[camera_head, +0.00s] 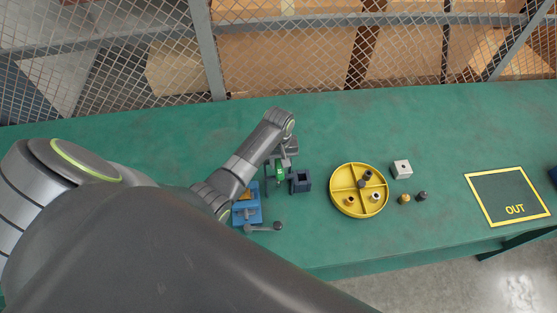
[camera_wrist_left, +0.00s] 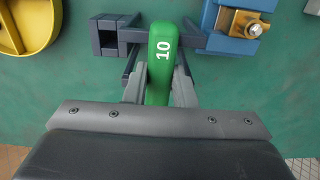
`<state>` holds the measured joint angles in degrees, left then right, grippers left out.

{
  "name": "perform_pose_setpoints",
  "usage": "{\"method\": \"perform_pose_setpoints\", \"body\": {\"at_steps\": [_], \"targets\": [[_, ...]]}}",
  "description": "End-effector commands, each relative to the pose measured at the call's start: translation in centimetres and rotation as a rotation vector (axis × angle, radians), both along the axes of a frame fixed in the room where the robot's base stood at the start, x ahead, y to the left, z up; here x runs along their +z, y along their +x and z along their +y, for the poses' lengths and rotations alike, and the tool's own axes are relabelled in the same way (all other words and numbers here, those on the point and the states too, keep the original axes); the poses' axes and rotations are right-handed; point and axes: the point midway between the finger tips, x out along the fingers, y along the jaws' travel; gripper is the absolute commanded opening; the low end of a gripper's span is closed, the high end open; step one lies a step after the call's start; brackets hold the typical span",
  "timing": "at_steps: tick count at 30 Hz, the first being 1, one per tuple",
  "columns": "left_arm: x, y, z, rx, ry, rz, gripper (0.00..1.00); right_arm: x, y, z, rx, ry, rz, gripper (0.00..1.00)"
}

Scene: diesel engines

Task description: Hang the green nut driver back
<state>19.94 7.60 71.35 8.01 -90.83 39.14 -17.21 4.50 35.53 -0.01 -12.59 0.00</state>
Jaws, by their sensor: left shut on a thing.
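The green nut driver (camera_wrist_left: 162,62), marked 10 on its handle, sits between the fingers of my left gripper (camera_wrist_left: 160,88), which is shut on it. In the head view the green handle (camera_head: 280,172) shows small below my left wrist, with the gripper (camera_head: 281,163) around it. A dark blue rack (camera_wrist_left: 128,38) with a square open socket lies just beyond the handle; it also shows in the head view (camera_head: 301,182). The handle overlaps the rack's crossbar in the wrist view. The driver's shaft is hidden, so I cannot tell whether it rests in the rack. My right gripper is not in view.
A blue vise (camera_head: 246,209) with a brass piece and a grey lever stands left of the rack. A yellow divided tray (camera_head: 333,198) holds several small parts. A pale block (camera_head: 401,169) and two small knobs lie right of it. The OUT square (camera_head: 500,190) is empty.

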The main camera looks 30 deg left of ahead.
Motion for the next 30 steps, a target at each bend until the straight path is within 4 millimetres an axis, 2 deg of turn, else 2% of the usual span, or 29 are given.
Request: {"method": "perform_pose_setpoints", "body": {"at_steps": [9, 10, 15, 21, 25, 30], "targets": [[-0.06, 0.03, -0.03, 0.0, 0.0, 0.0, 0.0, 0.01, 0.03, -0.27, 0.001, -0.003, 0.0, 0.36], [-0.06, 0.03, -0.03, 0.0, -0.001, -0.001, 0.26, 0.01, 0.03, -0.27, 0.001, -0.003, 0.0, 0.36], [-0.06, 0.02, -0.02, 0.0, 0.0, 0.0, 0.48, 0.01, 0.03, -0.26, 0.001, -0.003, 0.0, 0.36], [-0.07, 0.01, -0.02, 0.0, 0.0, 0.0, 0.49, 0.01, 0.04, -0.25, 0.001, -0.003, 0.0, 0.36], [-0.11, -0.02, -0.02, 0.0, -0.001, 0.001, 0.65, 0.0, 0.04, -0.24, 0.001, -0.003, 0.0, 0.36], [-0.11, -0.02, -0.02, 0.0, -0.001, 0.001, 0.65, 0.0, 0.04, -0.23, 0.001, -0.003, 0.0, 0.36]]}}
